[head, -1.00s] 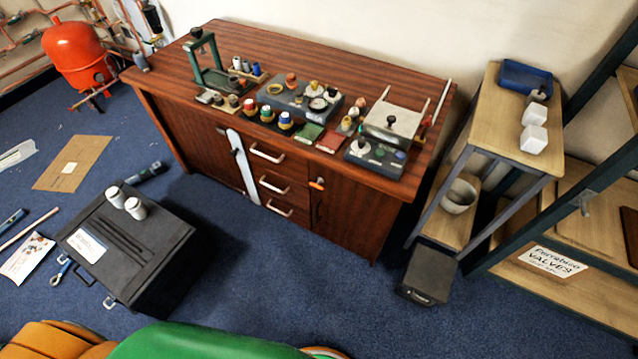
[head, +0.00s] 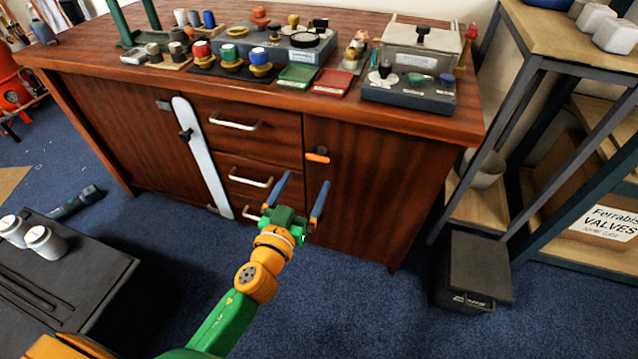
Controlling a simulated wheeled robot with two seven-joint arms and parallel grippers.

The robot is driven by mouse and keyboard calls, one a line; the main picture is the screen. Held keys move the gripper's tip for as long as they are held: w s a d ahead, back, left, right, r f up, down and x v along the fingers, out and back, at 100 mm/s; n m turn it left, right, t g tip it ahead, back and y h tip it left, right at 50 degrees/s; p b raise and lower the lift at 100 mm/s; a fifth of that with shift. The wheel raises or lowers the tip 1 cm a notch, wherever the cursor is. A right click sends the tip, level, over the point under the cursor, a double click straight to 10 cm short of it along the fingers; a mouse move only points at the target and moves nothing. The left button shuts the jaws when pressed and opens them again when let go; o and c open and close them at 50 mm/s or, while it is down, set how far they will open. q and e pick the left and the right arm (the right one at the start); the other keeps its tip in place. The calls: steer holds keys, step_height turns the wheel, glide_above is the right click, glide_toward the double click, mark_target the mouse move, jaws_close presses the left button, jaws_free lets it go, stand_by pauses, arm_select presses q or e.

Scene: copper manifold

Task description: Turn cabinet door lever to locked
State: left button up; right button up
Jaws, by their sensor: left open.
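The wooden cabinet (head: 370,190) stands against the wall. An orange lever (head: 317,158) lies roughly horizontal near the top left of its right door, below a small dark fitting. My left gripper (head: 302,183) has blue fingers spread apart with nothing between them. In the picture it is below the lever, in front of the lower drawers and the door's left edge, and does not appear to touch the lever. My right gripper is not in view.
A pale bar with a black knob (head: 203,158) runs upright over the left door. Drawer handles (head: 236,124) stick out beside the lever. A black box (head: 472,270) sits on the floor at right. A dark case (head: 60,285) lies at lower left.

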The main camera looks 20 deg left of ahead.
mark_target(316, 161)
arm_select(q)
steer(key=w, duration=0.6)
steer(key=shift+w+d+r, duration=0.15)
steer(key=shift+w+r, duration=0.05)
steer(key=shift+w, duration=0.05)
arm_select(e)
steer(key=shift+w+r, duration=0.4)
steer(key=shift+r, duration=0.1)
arm_select(q)
steer(key=c, duration=1.4)
